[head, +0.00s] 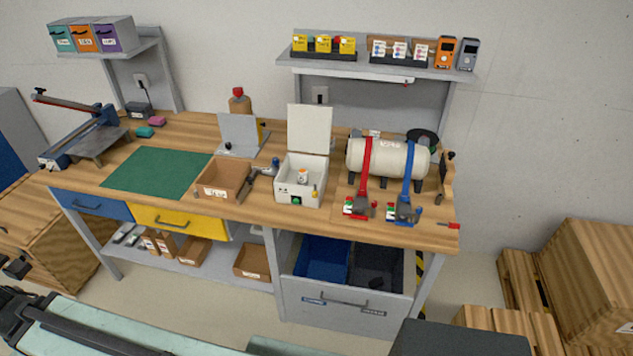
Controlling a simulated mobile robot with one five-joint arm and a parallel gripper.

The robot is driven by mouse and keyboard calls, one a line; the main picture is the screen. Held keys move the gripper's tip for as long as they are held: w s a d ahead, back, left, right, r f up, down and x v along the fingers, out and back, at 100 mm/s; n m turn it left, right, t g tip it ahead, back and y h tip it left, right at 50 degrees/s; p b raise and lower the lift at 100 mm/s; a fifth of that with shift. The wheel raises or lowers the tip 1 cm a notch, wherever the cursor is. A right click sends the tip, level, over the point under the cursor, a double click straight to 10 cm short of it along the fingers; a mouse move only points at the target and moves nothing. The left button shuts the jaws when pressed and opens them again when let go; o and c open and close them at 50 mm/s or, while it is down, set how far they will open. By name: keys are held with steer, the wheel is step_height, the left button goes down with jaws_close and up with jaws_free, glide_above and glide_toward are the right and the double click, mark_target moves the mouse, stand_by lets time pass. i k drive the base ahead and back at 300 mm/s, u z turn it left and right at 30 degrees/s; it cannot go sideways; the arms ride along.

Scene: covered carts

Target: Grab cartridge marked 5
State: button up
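On the upper right shelf, several yellow cartridges (323,44) stand in a dark holder. To their right, several white cartridges with coloured marks (399,50) stand in a second dark holder. The markings are too small to read, so I cannot tell which cartridge bears a 5. My gripper cannot be made out in this view; dark parts show at the lower left edge.
The shelf (353,70) is above the wooden workbench (250,212). An orange device (444,52) and a grey device (467,54) stand right of the cartridges. An open white box (301,187) and a cream tank (388,159) stand below. Wooden crates (590,275) occupy the right.

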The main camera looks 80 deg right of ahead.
mark_target(302, 173)
steer(key=z, duration=0.85)
steer(key=i, duration=0.75)
